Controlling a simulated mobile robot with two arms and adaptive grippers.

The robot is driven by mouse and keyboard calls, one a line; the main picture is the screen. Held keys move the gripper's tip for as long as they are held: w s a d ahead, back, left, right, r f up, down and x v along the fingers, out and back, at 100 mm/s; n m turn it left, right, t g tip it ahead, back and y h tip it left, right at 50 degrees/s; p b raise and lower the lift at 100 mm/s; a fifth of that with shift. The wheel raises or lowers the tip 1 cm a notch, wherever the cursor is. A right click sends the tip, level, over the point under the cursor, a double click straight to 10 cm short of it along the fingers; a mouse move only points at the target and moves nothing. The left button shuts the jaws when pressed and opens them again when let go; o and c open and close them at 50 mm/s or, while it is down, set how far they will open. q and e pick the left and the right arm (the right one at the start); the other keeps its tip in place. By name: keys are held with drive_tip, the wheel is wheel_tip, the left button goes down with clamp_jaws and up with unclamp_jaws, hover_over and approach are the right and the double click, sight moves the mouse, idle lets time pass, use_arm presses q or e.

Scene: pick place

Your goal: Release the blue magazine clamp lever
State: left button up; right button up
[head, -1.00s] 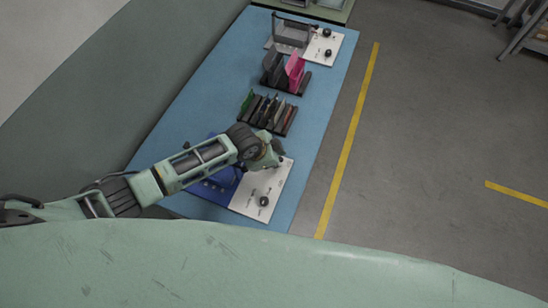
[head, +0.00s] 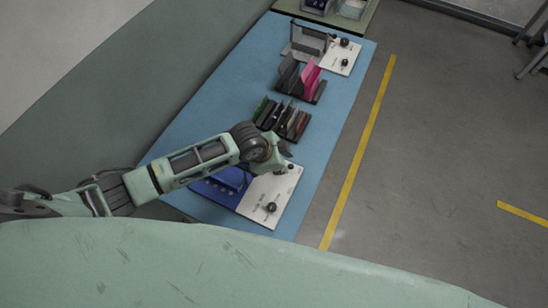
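The blue magazine fixture (head: 226,190) lies at the near end of the blue table, partly hidden under my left arm. A white panel (head: 262,190) joins its right side and carries a black knob (head: 271,207) near the front and another dark knob (head: 291,167) at the right edge. I cannot tell which part is the clamp lever; it may be hidden by the arm. My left gripper (head: 284,149) is over the far edge of the white panel, near the right-edge knob. Its fingers are too small and covered to read. My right gripper is out of view.
Behind the fixture stand a dark rack (head: 284,121) with several thin items and another holder with pink sheets (head: 306,79). A grey fixture with a white panel (head: 339,57) is at the far end. The blue table (head: 215,112) is clear to the left.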

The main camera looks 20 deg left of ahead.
use_arm(q)
drive_tip(key=v, duration=0.7)
drive_tip(key=shift+s+r, duration=0.15)
drive_tip(key=shift+r, duration=0.15)
drive_tip(key=shift+a, duration=0.1)
